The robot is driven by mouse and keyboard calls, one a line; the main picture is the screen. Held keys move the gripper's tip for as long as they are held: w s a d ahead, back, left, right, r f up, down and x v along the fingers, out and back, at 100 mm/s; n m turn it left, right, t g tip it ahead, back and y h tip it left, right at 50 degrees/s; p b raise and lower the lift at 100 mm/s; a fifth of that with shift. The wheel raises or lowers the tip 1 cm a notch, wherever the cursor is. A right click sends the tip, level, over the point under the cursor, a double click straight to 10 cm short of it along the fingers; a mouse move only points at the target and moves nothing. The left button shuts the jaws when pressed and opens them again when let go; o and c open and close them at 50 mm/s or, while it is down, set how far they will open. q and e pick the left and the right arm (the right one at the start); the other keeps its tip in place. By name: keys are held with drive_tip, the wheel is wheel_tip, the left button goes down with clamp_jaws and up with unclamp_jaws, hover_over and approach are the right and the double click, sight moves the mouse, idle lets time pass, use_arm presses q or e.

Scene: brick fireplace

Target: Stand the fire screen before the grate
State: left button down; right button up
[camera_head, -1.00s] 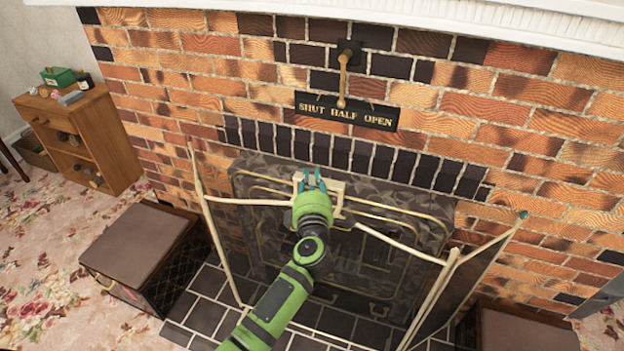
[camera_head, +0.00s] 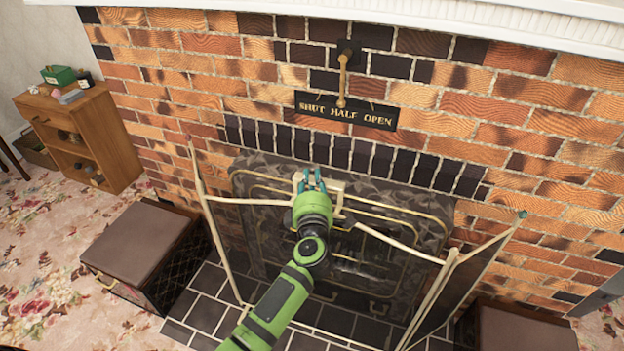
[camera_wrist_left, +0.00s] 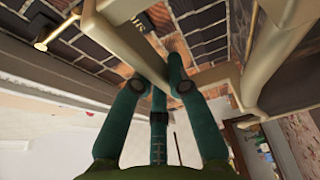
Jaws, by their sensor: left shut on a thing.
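The fire screen (camera_head: 400,242) stands on the dark tiled hearth, its cream frame spread open with side panels angled. Its top middle is at my left gripper (camera_head: 313,181), which is shut on the cream handle there. In the left wrist view, the teal fingers of my left gripper (camera_wrist_left: 157,85) close around the cream bar of the fire screen (camera_wrist_left: 115,42). The dark patterned grate (camera_head: 258,175) with gold trim is behind the screen, in the brick fireplace. The screen's lower middle is partly hidden by my green arm. My right gripper is not in view.
A brown-topped box (camera_head: 140,245) stands left of the hearth, and another (camera_head: 525,330) at the lower right. A wooden cabinet (camera_head: 85,140) is at the far left. A damper lever (camera_head: 343,78) hangs above a "SHUT HALF OPEN" plate (camera_head: 346,110).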

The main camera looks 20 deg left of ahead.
use_arm(q)
drive_tip(key=shift+w+r, duration=0.1)
drive_tip(key=shift+r, duration=0.35)
drive_tip(key=c, duration=1.1)
unclamp_jaws()
drive_tip(key=shift+c, duration=0.2)
drive_tip(key=shift+s+f, duration=0.25)
drive_tip(key=shift+f, duration=0.3)
drive_tip(key=v, duration=1.2)
drive_tip(key=s+d+f+m+g+h+p, duration=0.1)
drive_tip(key=s+f+m+g+h, duration=0.2)
drive_tip(key=f+m, duration=0.5)
drive_tip(key=s+d+f+m+g+h+p, duration=0.15)
drive_tip(key=s+f+m, duration=0.3)
drive_tip(key=f, duration=0.75)
drive_tip(key=s+d+f+m+g+h+p, duration=0.1)
drive_tip(key=s+f+m+h, duration=0.3)
drive_tip(key=f, duration=0.6)
drive_tip(key=s+a+f+m+g+y, duration=0.1)
drive_tip(key=s+f, duration=0.4)
drive_tip(key=s, duration=0.5)
drive_tip(key=s+a+f+m+g+y+p, duration=0.1)
drive_tip(key=s+a+f+m+g, duration=0.3)
drive_tip(key=s, duration=0.7)
drive_tip(key=s+a+f+m+g+y, duration=0.1)
drive_tip(key=s+a+f+g, duration=0.4)
drive_tip(key=s, duration=0.6)
drive_tip(key=shift+a+f+m, duration=0.5)
drive_tip(key=shift+f+m, duration=0.25)
drive_tip(key=shift+f, duration=0.2)
